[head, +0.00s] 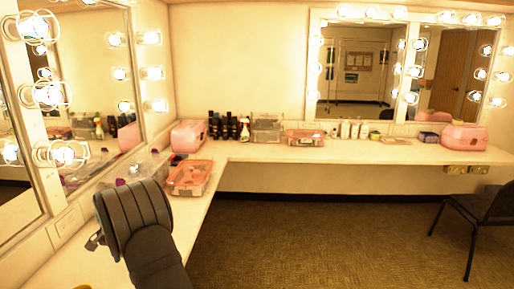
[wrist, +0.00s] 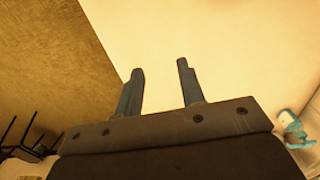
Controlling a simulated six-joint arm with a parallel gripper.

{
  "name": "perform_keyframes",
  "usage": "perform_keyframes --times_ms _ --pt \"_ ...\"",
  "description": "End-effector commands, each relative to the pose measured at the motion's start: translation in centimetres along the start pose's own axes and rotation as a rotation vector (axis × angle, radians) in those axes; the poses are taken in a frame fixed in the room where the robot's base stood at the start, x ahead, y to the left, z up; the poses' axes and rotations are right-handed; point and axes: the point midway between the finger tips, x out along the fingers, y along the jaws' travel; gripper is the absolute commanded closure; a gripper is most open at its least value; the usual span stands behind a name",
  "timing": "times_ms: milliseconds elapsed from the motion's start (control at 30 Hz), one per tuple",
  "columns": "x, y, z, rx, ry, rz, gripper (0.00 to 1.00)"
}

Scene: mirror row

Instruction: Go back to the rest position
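My gripper (wrist: 160,70) shows in the wrist view with its two grey-blue fingers well apart. Nothing is between them, and the pale counter top (wrist: 220,40) lies beyond the fingertips. In the head view my dark arm is over the left counter (head: 195,215), close to the mirror wall. The fingers cannot be made out clearly in the head view, where my arm covers that area.
A teal and white object (wrist: 291,128) is near my gripper at the wrist view's right edge. An orange-lidded clear box (head: 189,177) and a pink case (head: 188,136) stand farther along the left counter. A dark chair (head: 480,212) stands right; the carpet between is clear.

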Motion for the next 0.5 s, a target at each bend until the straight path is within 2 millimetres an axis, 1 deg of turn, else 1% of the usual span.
perform_keyframes --times_ms 33,500 --pt "0.3 0.9 -0.5 0.004 -0.001 0.001 0.64" --pt "3.2 9.2 -4.1 0.004 -0.001 0.001 0.64"
